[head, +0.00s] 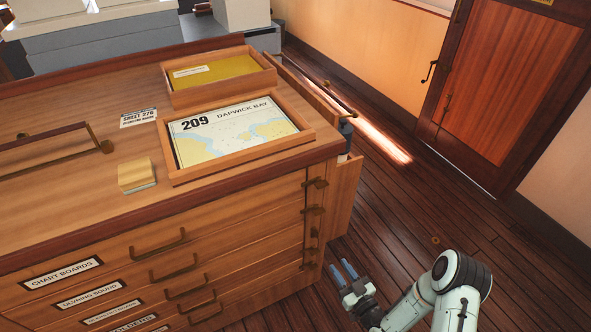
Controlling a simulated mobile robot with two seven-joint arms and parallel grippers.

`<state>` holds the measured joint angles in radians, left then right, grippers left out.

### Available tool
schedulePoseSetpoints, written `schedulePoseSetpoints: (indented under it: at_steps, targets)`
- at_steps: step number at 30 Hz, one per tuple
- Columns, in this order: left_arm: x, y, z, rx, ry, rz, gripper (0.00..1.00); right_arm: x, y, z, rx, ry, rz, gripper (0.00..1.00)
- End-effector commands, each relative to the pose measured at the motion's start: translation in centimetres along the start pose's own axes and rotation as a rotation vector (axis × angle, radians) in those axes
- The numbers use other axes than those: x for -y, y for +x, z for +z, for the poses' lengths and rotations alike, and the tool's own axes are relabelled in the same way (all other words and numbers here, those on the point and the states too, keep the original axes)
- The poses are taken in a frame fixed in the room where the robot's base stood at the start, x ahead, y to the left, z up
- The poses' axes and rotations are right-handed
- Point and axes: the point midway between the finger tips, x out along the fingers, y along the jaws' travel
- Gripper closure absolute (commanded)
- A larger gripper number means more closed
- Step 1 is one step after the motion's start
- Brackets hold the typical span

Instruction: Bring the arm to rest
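My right arm comes in at the bottom right, and its gripper (343,269) hangs over the wooden floor, just right of the chart cabinet's front corner. Its two blue-tipped fingers point away from me, with a narrow gap between them. Nothing shows between the fingers, so the gripper looks open and empty. It appears apart from the cabinet (150,240). My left arm and gripper are not in the picture.
On the cabinet top lie a framed chart (235,130) marked 209 Dapwick Bay, a tray (218,80), a label card (138,118) and a small yellow block (137,173). Drawer handles stick out in front. Open floor (420,200) reaches a closed door (505,90).

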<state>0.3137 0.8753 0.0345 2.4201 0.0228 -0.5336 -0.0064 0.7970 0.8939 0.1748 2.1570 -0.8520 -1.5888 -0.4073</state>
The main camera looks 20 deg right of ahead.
Motion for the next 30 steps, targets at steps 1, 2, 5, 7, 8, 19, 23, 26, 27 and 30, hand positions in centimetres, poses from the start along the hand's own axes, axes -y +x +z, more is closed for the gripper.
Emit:
schedulePoseSetpoints:
  at_steps: [1,2,5,7,8,19,23,26,27,30]
  targets:
    - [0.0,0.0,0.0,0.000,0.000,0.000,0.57,0.0,0.0,0.0,0.000,0.000,0.000,0.69]
    - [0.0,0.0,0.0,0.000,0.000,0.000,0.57,0.0,0.0,0.0,0.000,0.000,0.000,0.69]
    - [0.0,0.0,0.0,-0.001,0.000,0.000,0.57,0.6,0.1,0.7,0.040,0.017,-0.004,0.69]
    - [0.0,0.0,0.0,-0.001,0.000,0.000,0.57,1.8,0.2,2.3,0.130,0.055,-0.012,0.69]
    - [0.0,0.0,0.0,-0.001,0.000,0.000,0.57,2.6,0.1,3.3,0.189,0.081,-0.016,0.69]
    - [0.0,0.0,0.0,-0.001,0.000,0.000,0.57,15.4,-13.4,14.9,1.241,0.508,0.094,0.69]
    - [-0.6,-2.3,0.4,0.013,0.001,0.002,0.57,17.5,-18.1,12.7,1.449,0.590,0.161,0.69]
    - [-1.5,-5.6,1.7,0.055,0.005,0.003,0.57,18.0,-19.1,9.4,1.481,0.593,0.145,0.69]
    - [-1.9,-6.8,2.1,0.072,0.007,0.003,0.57,18.2,-19.6,8.2,1.499,0.594,0.139,0.69]
    - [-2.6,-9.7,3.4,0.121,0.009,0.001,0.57,18.7,-20.7,5.2,1.543,0.598,0.125,0.69]
